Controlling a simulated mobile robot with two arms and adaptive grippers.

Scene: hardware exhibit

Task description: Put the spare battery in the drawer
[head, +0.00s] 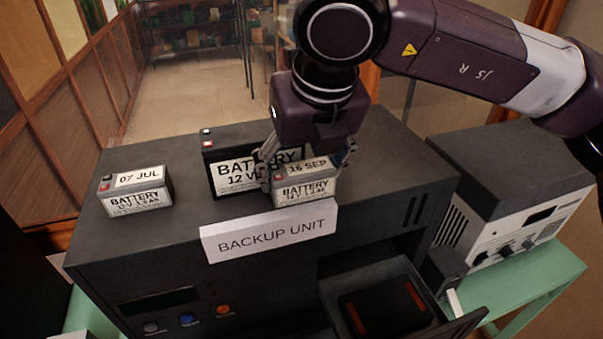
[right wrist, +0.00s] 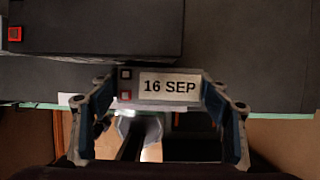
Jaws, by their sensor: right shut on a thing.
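My right gripper (head: 308,172) is shut on a small grey battery labelled 16 SEP (head: 304,188), at the front top edge of the backup unit. In the right wrist view the fingers grip this battery (right wrist: 160,87) at both ends. I cannot tell whether it still touches the unit's top. A second small battery labelled 07 JUL (head: 136,192) stands at the left on the unit. A larger black battery (head: 226,165) stands behind the held one, partly hidden by the gripper. The drawer (head: 462,328) at lower right is open, with a black insert with orange strips (head: 384,312) inside. My left gripper is not in view.
The backup unit (head: 120,248) carries a white name sign (head: 268,232) on its front edge, below the held battery. A grey and white instrument (head: 520,215) stands on a green table (head: 545,272) at the right. Shelves stand far behind.

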